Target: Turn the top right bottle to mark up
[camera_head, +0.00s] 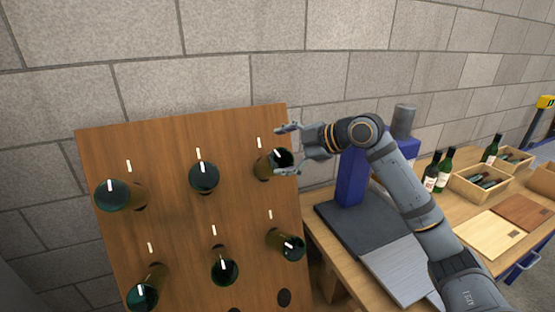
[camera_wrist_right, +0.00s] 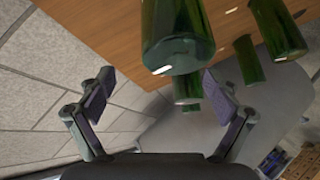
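The top right bottle (camera_head: 266,172) is green and sticks base-out from a hole in the wooden board (camera_head: 240,150). A short white mark on its dark base tilts to the upper left; a white line is on the board above it. My right gripper (camera_head: 285,150) is open, with one finger above and one below the level of the base, and looks empty. In the right wrist view a bottle (camera_wrist_right: 178,30) with a white mark on its base lies ahead of the spread fingers (camera_wrist_right: 160,95). My left gripper is out of view.
Several other marked bottles, such as the top middle one (camera_head: 204,177) and the lower right one (camera_head: 287,246), stick out of the board. Right of it, a workbench (camera_head: 500,255) holds a blue stand (camera_head: 351,180), upright bottles and wooden crates (camera_head: 478,183).

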